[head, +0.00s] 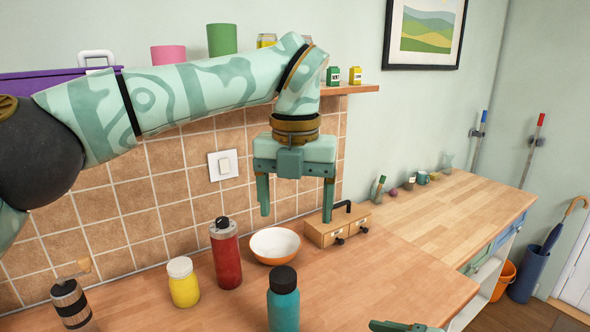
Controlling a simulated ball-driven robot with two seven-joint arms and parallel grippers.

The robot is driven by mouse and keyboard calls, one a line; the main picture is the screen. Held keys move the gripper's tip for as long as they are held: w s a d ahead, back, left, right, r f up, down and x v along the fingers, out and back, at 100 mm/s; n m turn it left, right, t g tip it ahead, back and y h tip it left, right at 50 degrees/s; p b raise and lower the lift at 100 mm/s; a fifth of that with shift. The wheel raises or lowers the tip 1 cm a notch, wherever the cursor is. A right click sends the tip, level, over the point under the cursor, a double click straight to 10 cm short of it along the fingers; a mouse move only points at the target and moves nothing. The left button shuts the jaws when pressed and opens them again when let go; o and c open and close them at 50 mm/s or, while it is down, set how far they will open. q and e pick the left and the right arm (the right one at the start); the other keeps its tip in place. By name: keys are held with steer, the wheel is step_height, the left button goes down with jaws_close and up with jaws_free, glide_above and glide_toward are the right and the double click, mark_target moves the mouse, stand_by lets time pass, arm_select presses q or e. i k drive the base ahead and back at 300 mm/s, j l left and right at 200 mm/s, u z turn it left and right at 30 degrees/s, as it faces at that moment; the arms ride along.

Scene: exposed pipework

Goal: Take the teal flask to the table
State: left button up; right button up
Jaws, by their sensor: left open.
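The teal flask (284,306) with a black cap stands upright on the wooden counter (385,285) at the bottom middle; its base is cut off by the frame edge. My left gripper (296,218) hangs fingers down above the counter, open and empty, behind and above the flask and apart from it. A small green part at the bottom edge (402,326) looks like my right gripper; its jaws cannot be made out. I cannot tell any separate table in this view.
A white and orange bowl (275,245), red bottle (226,255), yellow jar (184,284) and pepper grinder (70,304) stand around the flask.

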mark_target(283, 309)
steer(key=k+l, duration=0.7)
